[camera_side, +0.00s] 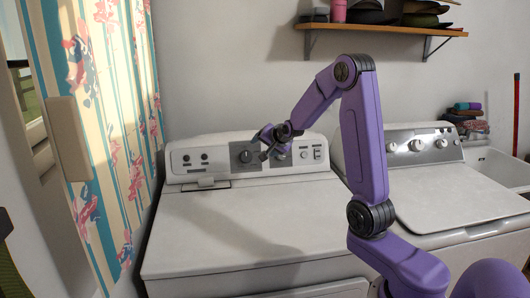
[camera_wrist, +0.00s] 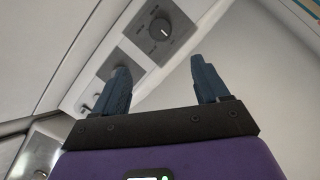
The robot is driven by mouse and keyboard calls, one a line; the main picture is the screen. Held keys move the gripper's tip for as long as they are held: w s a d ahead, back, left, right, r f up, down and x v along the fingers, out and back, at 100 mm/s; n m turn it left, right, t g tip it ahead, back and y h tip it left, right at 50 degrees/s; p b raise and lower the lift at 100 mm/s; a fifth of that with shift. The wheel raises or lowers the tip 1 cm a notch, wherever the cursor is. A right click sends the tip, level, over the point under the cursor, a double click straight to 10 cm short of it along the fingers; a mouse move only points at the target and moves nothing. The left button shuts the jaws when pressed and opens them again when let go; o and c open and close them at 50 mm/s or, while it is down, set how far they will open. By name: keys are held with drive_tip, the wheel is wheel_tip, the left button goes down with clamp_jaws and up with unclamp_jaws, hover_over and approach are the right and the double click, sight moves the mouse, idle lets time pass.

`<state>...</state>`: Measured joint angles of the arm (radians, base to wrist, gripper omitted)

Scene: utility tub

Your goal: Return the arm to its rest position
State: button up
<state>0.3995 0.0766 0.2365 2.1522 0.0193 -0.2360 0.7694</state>
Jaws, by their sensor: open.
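My purple arm reaches over the left white machine (camera_side: 235,235) from the right. My gripper (camera_side: 262,146) is open, close to the control panel (camera_side: 176,163) at the back of that machine. In the wrist view, the two dark blue fingers of my gripper (camera_wrist: 165,78) stand apart with nothing between them. A dark round dial (camera_wrist: 160,29) on a grey plate lies beyond the fingers, and part of a second grey plate is behind the left finger. In the side view, the gripper partly hides the panel's middle, and I cannot tell whether it touches the panel.
A second white machine (camera_side: 455,193) with knobs stands to the right, and a white tub (camera_side: 500,165) is beyond it. A wooden shelf (camera_side: 385,29) with hats and a pink container hangs above. A flowered curtain (camera_side: 110,120) is at the left. The left machine's top is clear.

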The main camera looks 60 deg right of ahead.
drive_tip(key=shift+a, duration=0.1)
drive_tip(key=s+a+f+n+g+y, duration=0.1)
drive_tip(key=s+a+n+y, duration=0.2)
drive_tip(key=a, duration=0.6)
drive_tip(key=s+a+f+n+g+y, duration=0.1)
drive_tip(key=s+a+n+g+y, duration=0.15)
drive_tip(key=a+n, duration=0.5)
drive_tip(key=s+a+f+n+g+y, duration=0.15)
drive_tip(key=s+a, duration=0.25)
drive_tip(key=a, duration=0.7)
drive_tip(key=s+a+n+g, duration=0.1)
drive_tip(key=s+a+n, duration=0.25)
drive_tip(key=s, duration=0.35)
drive_tip(key=s+a+n+g, duration=0.1)
drive_tip(key=s+a+n, duration=0.25)
drive_tip(key=s, duration=0.35)
drive_tip(key=s+d+n+g+h, duration=0.1)
drive_tip(key=s+d+n+g, duration=0.1)
drive_tip(key=s+n, duration=0.6)
drive_tip(key=s+d, duration=0.1)
drive_tip(key=s, duration=0.4)
drive_tip(key=shift+s+f+g, duration=0.15)
drive_tip(key=shift+s+g, duration=0.15)
drive_tip(key=shift+g, duration=0.1)
idle(2.1)
